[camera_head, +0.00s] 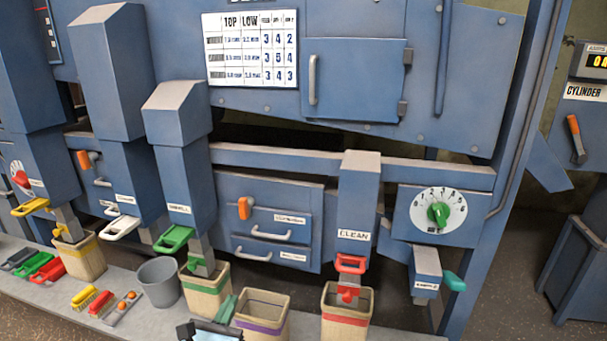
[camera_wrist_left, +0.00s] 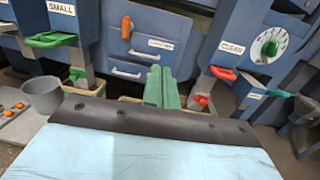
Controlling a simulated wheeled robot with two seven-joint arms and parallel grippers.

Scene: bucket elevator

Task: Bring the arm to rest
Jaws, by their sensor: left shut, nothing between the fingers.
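My left gripper (camera_head: 228,300) is at the bottom of the head view, its green fingers pointing toward the machine. In the left wrist view its fingers (camera_wrist_left: 161,75) are pressed together and empty. In the head view the fingertips overlap the gap between the green-banded bucket (camera_head: 207,296) and the purple-banded bucket (camera_head: 260,318). I cannot tell whether they touch either one. My right gripper is in neither view.
A blue machine with spouts stands ahead. A red-banded bucket (camera_head: 346,318) is under the CLEAN spout. A grey bucket (camera_head: 158,282), brushes (camera_head: 92,299) and coloured scoops (camera_head: 46,268) are on the left ledge. A dial (camera_head: 438,214) is at right.

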